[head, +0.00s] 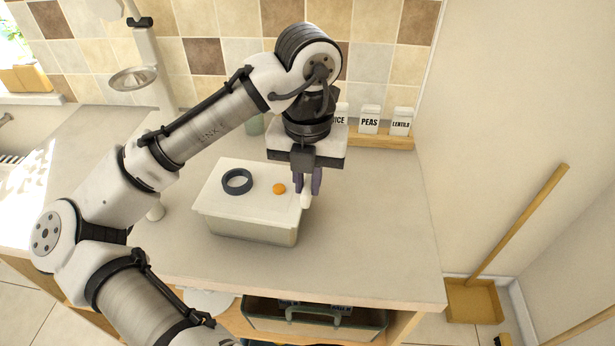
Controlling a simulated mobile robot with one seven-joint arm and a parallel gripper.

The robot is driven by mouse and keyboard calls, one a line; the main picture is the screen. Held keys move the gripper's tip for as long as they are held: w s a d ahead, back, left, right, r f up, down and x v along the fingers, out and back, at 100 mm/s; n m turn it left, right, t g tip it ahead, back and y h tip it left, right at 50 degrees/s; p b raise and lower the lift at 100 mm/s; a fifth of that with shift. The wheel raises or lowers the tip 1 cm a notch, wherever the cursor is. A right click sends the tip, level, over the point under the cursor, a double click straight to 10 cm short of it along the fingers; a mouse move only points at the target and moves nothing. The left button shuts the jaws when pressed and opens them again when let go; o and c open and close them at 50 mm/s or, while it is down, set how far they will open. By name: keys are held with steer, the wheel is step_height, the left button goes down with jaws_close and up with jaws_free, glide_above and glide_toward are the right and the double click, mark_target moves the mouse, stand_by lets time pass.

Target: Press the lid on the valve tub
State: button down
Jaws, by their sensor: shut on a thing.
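The valve tub (252,230) is a pale, translucent box standing on the counter. Its white lid (222,204) lies over the top, with a dark ring (237,190) and a small round orange piece (279,188) on it. I cannot tell whether the lid's edges are pressed down all round. My gripper (308,188) points down at the lid's right edge. Its purple-grey fingers are shut on a small white piece (306,199). I cannot tell whether this piece belongs to the lid or is separate, nor whether it touches the tub.
White canisters marked PEAS (369,119) and LENTILS (401,122) stand on a wooden rack at the back wall. A greenish jar (256,124) is partly hidden behind my arm. The counter (375,230) is clear to the right. A crate (318,319) sits below the front edge.

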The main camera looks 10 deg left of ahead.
steer(key=shift+f, duration=0.15)
steer(key=c, duration=1)
jaws_free()
